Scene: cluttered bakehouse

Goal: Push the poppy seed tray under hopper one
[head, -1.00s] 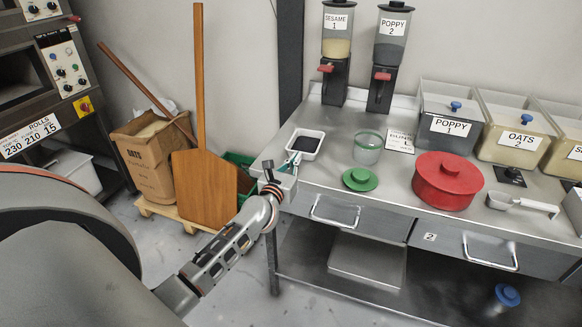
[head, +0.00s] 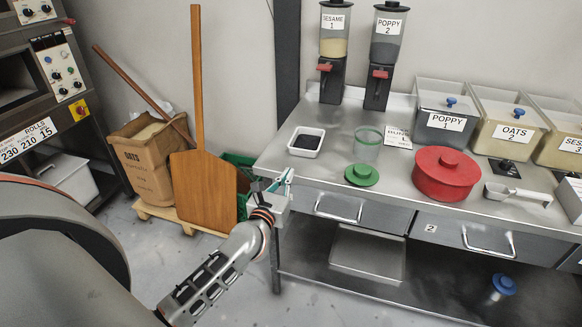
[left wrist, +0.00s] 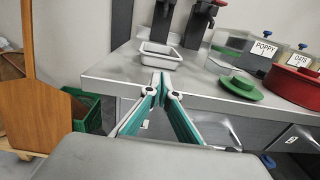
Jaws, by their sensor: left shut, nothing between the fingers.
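The poppy seed tray, a small white tray (head: 306,152) with dark seeds in it, sits on the steel table near its left end; it also shows in the left wrist view (left wrist: 159,60). Hopper one, labelled SESAME 1 (head: 333,45), stands at the back of the table, behind and right of the tray. A POPPY 2 hopper (head: 386,50) stands beside it. My left gripper (head: 284,183) is shut and empty at the table's front left corner, in front of the tray and apart from it. In the left wrist view its fingertips (left wrist: 160,84) meet below the tray. My right gripper is not in view.
A clear jar (head: 368,146) and a green lid (head: 361,175) lie right of the tray, with a red pot (head: 446,180) farther right. Ingredient bins (head: 447,112) line the back. A wooden peel (head: 204,190) leans left of the table. The table between tray and hoppers looks clear.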

